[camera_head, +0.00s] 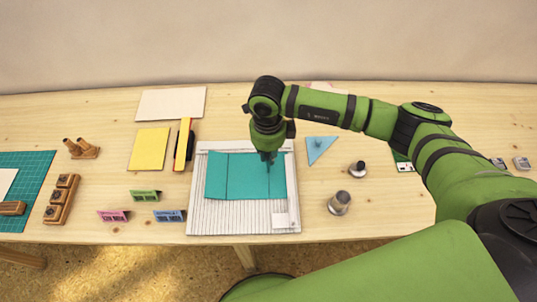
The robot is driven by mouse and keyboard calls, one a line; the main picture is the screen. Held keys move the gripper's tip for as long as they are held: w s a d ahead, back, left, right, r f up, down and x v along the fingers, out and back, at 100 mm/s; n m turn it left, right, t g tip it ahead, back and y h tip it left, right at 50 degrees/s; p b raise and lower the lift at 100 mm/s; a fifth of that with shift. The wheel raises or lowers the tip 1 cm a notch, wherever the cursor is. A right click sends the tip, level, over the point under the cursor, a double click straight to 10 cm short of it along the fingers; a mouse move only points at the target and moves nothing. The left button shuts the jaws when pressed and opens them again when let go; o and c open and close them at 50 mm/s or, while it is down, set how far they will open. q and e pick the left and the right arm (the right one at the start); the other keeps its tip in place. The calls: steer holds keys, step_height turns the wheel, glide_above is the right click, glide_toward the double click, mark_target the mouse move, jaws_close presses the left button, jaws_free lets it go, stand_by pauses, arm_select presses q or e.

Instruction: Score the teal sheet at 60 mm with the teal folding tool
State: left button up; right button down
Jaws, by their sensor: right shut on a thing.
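The teal sheet (245,180) lies on a pale scoring board (212,222) with many ruled lines. A dark line runs across the sheet from back to front, left of its middle. My right gripper (268,158) points down over the right part of the sheet, near its back edge. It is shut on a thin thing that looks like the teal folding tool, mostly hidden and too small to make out. I cannot tell whether its tip touches the sheet. My left gripper is not in view.
Left of the board are a yellow sheet (149,149), a yellow and black bar (183,145) and several small label stands. A blue triangle (321,147) and metal weights (340,203) stand to the right. A green cutting mat (35,175) lies far left.

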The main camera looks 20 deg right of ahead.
steer(key=shift+w, duration=0.1)
steer(key=shift+w+d+b, duration=0.3)
steer(key=shift+w+b, duration=0.55)
steer(key=shift+w+f, duration=0.1)
steer(key=shift+w, duration=0.05)
steer(key=shift+w+d+b, duration=0.3)
steer(key=shift+w+b, duration=0.5)
steer(key=shift+b, duration=0.05)
steer(key=shift+w, duration=0.15)
steer(key=shift+w+d+b, duration=0.2)
steer(key=shift+w+b, duration=0.5)
steer(key=shift+b, duration=0.1)
